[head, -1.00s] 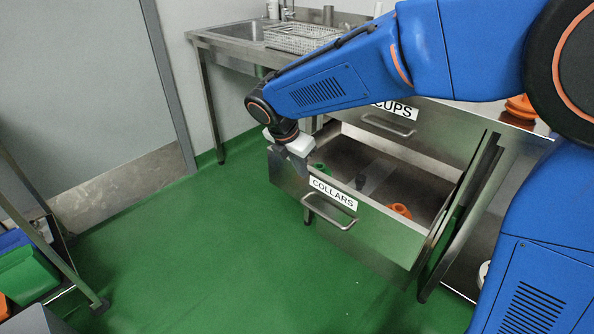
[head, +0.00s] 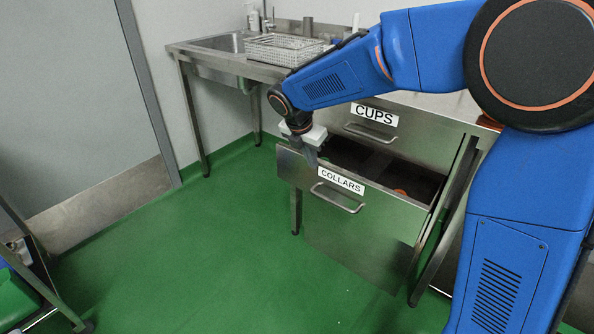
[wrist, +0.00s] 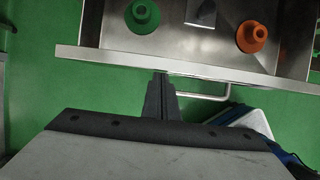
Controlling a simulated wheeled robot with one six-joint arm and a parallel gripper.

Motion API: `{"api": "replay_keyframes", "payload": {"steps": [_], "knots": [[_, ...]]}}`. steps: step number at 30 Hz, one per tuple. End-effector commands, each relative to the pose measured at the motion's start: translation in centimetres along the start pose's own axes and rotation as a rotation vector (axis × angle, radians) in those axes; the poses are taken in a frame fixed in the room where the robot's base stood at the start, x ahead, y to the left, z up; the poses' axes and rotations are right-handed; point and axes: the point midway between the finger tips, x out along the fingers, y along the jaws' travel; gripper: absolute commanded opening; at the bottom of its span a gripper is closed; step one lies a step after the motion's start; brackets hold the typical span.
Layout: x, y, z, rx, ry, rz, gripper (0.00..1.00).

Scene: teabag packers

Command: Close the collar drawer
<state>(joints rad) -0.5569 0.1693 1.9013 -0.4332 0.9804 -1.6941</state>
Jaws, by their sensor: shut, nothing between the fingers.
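The collar drawer (head: 350,222) is a steel drawer labelled COLLARS with a bar handle (head: 338,198). It stands partly open below the CUPS drawer. My gripper (head: 312,168) is shut and empty, pointing down at the outer side of the drawer front, near its top edge and left of the label. In the wrist view the shut fingers (wrist: 160,98) are close to the drawer's front rim (wrist: 200,69); I cannot tell if they touch. Inside the drawer are a green collar (wrist: 143,14), an orange collar (wrist: 251,36) and a grey piece (wrist: 201,12) between them.
The closed CUPS drawer (head: 400,150) is directly above. A steel sink table (head: 215,68) with a wire basket (head: 284,48) stands behind to the left. A rack with a green bin (head: 15,298) is at the lower left. The green floor (head: 200,255) in front is clear.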

Motion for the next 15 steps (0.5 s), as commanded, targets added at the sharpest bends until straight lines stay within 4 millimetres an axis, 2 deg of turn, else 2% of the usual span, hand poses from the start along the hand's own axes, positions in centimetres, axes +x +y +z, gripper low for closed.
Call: {"api": "replay_keyframes", "payload": {"steps": [1, 6, 15], "knots": [[0.6, 0.0, 1.5, 0.005, 0.000, -0.001, 0.00], [2.2, 0.0, 5.5, 0.004, 0.000, -0.001, 0.00], [4.1, 0.0, 10.3, 0.001, -0.001, 0.000, 0.00]]}}
